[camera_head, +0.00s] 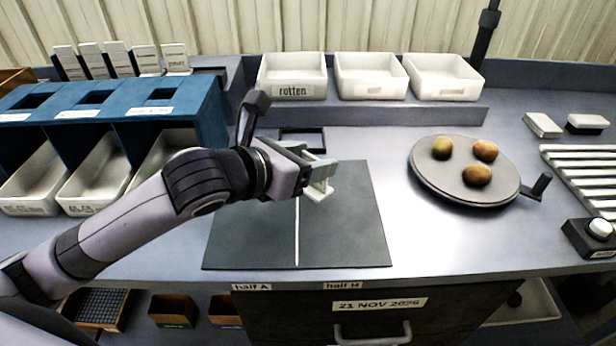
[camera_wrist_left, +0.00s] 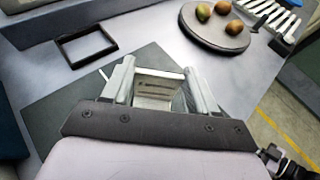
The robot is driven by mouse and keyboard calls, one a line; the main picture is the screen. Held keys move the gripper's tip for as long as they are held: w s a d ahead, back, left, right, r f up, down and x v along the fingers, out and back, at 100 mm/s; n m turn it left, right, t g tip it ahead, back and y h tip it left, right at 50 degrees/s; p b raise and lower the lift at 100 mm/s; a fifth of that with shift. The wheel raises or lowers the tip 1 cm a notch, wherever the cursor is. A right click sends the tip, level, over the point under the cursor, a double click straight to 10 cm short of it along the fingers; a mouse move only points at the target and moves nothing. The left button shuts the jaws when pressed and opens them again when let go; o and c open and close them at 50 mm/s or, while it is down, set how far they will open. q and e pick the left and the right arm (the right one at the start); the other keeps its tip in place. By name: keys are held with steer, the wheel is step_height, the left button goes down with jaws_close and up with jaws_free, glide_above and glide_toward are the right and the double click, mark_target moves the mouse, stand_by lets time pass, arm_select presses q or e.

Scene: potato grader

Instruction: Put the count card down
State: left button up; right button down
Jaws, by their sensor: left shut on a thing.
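My left gripper (camera_head: 321,178) is above the dark mat (camera_head: 345,235), which a white line divides. In the left wrist view its two fingers (camera_wrist_left: 159,72) are shut on a pale card with dark print (camera_wrist_left: 157,87), which I take for the count card. In the head view the gripper mostly hides the card. An empty black rectangular frame (camera_head: 303,139) lies flat on the bench behind the gripper; it also shows in the left wrist view (camera_wrist_left: 63,49). The card is apart from this frame.
A round turntable (camera_head: 443,185) with three potatoes (camera_head: 477,175) stands to the right. White bins (camera_head: 292,92), one labelled "rotten", line the back shelf. A blue rack (camera_head: 205,102) with trays stands left, several cards (camera_head: 117,58) behind it. Bare bench lies between mat and turntable.

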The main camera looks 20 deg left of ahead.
mark_target(308, 192)
arm_select(q)
steer(key=shift+f, duration=1.8)
steer(key=shift+f, duration=0.15)
steer(key=o, duration=1.3)
steer(key=shift+r, duration=0.2)
steer(key=p+v, duration=0.4)
steer(key=v, duration=0.8)
steer(key=shift+p, duration=0.35)
